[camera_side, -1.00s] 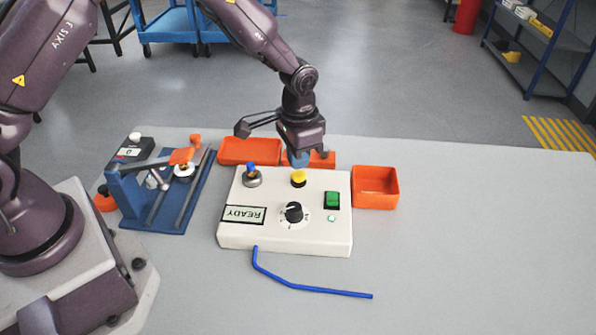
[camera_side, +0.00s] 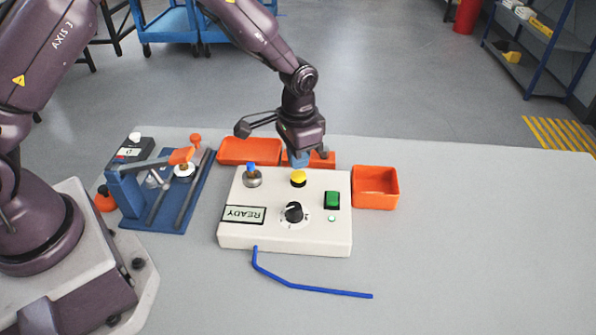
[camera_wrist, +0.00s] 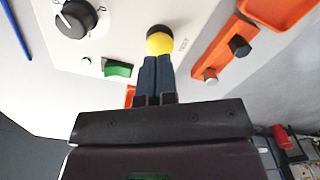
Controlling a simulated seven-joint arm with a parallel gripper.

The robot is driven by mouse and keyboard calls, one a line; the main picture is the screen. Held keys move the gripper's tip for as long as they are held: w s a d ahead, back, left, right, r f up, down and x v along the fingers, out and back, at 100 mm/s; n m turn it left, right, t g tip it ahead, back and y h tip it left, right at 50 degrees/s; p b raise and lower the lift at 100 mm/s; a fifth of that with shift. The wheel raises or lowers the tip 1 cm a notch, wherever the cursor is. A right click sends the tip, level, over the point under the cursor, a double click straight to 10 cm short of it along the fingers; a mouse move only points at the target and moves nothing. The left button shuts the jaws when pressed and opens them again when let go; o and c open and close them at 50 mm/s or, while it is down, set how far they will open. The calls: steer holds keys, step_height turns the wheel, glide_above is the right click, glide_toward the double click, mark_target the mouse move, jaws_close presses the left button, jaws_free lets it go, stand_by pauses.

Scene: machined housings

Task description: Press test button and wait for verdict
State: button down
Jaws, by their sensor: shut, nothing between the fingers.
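The white test box (camera_side: 230,234) lies on the grey table, with a display (camera_side: 243,214) reading READY upside down in the side view. The yellow button (camera_side: 298,177) is on its top near the back edge. My gripper (camera_side: 298,165) is shut and empty, pointing down close to the button. In the wrist view, the shut blue fingertips (camera_wrist: 157,57) are right at the yellow button (camera_wrist: 160,42) and hide part of it. I cannot tell whether they touch it.
The box also has a black knob (camera_side: 294,212), a green switch (camera_side: 332,200) and a blue-tipped toggle (camera_side: 252,177). Orange bins (camera_side: 376,203) stand behind and right. A blue clamp fixture (camera_side: 133,207) is at left. A blue cable (camera_side: 315,290) lies in front. The table's right side is clear.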

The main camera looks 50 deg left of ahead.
steer(key=shift+f, duration=0.15)
steer(key=shift+f, duration=1.35)
steer(key=shift+r, duration=3)
